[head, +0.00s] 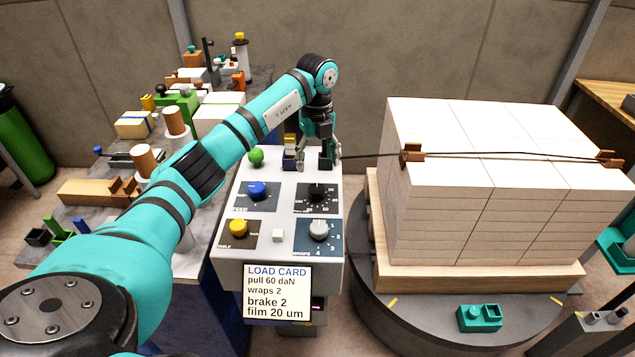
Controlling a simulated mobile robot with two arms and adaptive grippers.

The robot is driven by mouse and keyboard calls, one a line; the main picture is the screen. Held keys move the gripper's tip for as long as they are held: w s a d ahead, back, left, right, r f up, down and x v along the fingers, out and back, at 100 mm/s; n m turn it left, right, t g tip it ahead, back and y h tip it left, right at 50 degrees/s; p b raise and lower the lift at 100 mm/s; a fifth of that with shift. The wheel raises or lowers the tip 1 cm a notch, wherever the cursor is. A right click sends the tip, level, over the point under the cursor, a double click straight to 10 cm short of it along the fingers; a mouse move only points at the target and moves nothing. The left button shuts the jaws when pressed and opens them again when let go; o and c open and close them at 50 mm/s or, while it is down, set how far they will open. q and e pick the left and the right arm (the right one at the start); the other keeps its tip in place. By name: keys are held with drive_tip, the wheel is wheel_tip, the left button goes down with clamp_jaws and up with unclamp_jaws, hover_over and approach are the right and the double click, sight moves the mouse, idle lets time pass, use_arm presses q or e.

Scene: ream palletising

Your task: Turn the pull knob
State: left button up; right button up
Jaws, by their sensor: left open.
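The grey control box (280,262) has a sloping white panel with several knobs. At its upper right is a black knob (317,191) on a dark dial with numbers that look like 20 and upward; its label is too small to read, and its pointer setting cannot be told. A load card (277,292) on the front reads pull 60 daN, wraps 2, brake 2, film 20 um. My left gripper (313,165) is open, pointing down over the back of the panel, just behind the black knob and apparently apart from it. My right gripper is not in view.
The panel also has a blue knob (257,190), a yellow knob (238,228), a grey knob (318,229) and a green ball-shaped button (256,157). At right a strapped white ream stack (480,190) stands on a round turntable (420,320). A cluttered bench (95,235) lies left.

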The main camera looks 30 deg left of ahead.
sight(317, 189)
use_arm(q)
wheel_tip(317, 189, down, 7)
drive_tip(key=shift+r+p, duration=0.1)
drive_tip(key=shift+p, duration=0.6)
drive_tip(key=shift+f, duration=0.95)
drive_tip(key=shift+w+f, duration=0.1)
drive_tip(key=shift+f, duration=0.2)
drive_tip(key=c, duration=1.2)
drive_tip(key=shift+o, duration=0.2)
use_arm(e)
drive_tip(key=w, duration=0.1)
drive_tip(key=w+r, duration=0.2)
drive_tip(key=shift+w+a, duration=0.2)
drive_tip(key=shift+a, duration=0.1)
